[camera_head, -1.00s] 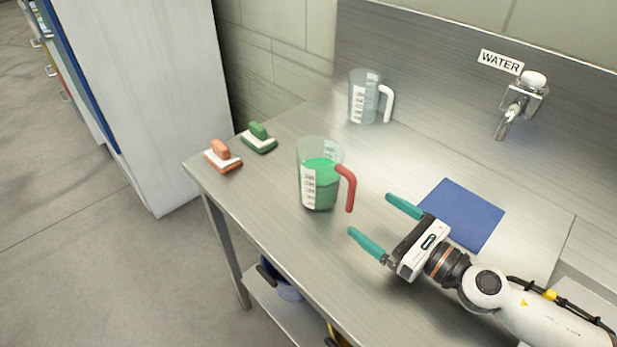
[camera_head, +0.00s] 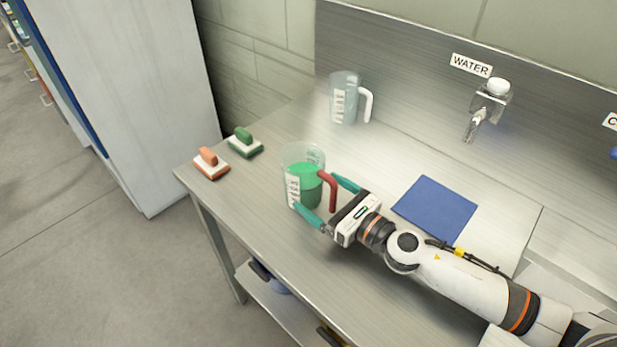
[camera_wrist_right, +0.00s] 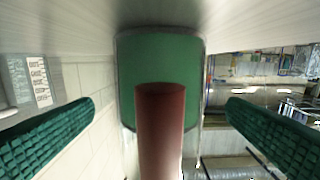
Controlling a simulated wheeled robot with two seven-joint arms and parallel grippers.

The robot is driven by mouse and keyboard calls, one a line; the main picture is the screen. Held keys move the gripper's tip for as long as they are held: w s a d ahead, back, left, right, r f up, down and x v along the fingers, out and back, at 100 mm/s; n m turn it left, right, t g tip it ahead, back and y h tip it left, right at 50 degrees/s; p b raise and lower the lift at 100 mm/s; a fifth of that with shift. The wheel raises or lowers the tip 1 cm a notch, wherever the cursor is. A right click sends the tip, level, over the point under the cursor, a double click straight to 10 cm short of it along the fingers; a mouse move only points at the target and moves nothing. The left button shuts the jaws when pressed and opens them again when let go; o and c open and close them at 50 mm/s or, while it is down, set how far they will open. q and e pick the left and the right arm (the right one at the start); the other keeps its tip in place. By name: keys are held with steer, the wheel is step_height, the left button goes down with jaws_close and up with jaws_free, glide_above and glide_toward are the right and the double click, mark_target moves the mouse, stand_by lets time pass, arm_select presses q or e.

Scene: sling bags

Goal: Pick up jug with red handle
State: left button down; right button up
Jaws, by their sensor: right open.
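The jug with the red handle (camera_head: 305,172) stands upright on the steel table and holds green liquid. Its red handle (camera_head: 329,190) points toward my right gripper (camera_head: 327,202). My right gripper is open, with one teal finger on either side of the handle. In the right wrist view the handle (camera_wrist_right: 160,130) is centred between the two spread fingers, with the green jug body (camera_wrist_right: 160,60) behind it; the fingers look apart from the handle. My left gripper is not in view.
A clear empty jug with a white handle (camera_head: 343,98) stands at the back. An orange brush (camera_head: 211,163) and a green brush (camera_head: 244,143) lie at the left end. A blue mat (camera_head: 435,208) lies right of the jug, below the water tap (camera_head: 488,105).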

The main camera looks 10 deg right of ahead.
steer(key=shift+x, duration=1.15)
steer(key=shift+d, duration=0.1)
steer(key=c, duration=1.5)
